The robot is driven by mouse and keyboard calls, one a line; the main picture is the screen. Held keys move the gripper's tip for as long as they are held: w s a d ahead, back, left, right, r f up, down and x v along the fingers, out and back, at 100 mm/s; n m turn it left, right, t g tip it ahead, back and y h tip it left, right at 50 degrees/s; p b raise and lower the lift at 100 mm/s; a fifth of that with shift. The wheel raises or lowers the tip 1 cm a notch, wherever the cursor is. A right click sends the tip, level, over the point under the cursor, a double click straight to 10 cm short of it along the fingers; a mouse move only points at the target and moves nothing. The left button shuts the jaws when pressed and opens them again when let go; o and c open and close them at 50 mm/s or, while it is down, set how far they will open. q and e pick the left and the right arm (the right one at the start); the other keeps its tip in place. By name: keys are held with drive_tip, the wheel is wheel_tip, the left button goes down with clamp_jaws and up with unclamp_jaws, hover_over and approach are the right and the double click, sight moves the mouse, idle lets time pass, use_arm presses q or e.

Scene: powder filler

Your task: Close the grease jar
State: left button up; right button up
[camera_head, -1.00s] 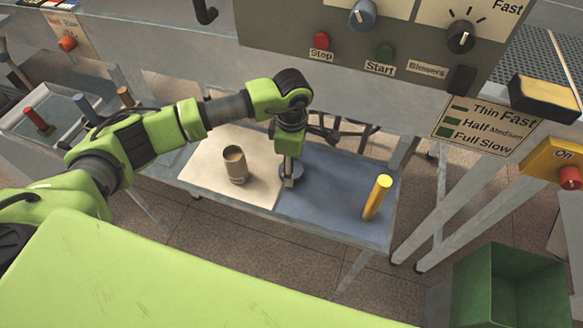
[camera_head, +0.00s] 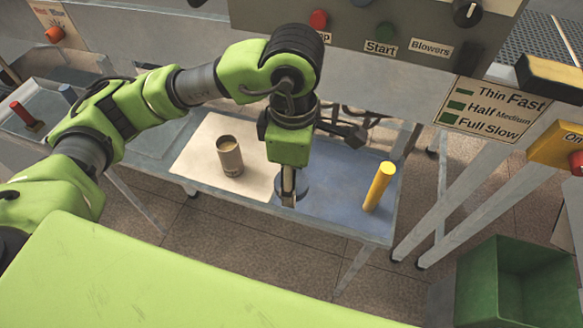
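The grease jar (camera_head: 230,158) is a brown, open-topped cup with pale content. It stands upright on the cream board at the left of the low table. A dark round disc (camera_head: 303,189), which looks like the jar's lid, is on the blue-grey surface right of the jar. My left gripper (camera_head: 288,199) points down in front of the disc and hides part of it. Its fingers are seen nearly edge-on, so I cannot tell whether they are open, or whether they touch the disc. My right gripper is not in view.
A yellow cylinder (camera_head: 378,187) stands on the right of the table (camera_head: 335,205). The control panel (camera_head: 400,28) overhangs the back. A green bin (camera_head: 515,285) is at lower right. A tray (camera_head: 50,115) with a red-handled tool is at left. The table's front strip is clear.

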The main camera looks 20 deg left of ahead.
use_arm(q)
drive_tip(key=shift+s, duration=0.1)
idle(0.4)
drive_tip(key=shift+a+m, duration=0.55)
drive_tip(key=shift+m, duration=0.65)
drive_tip(key=a+m, duration=0.8)
drive_tip(key=m, duration=0.9)
drive_tip(key=shift+s, duration=0.45)
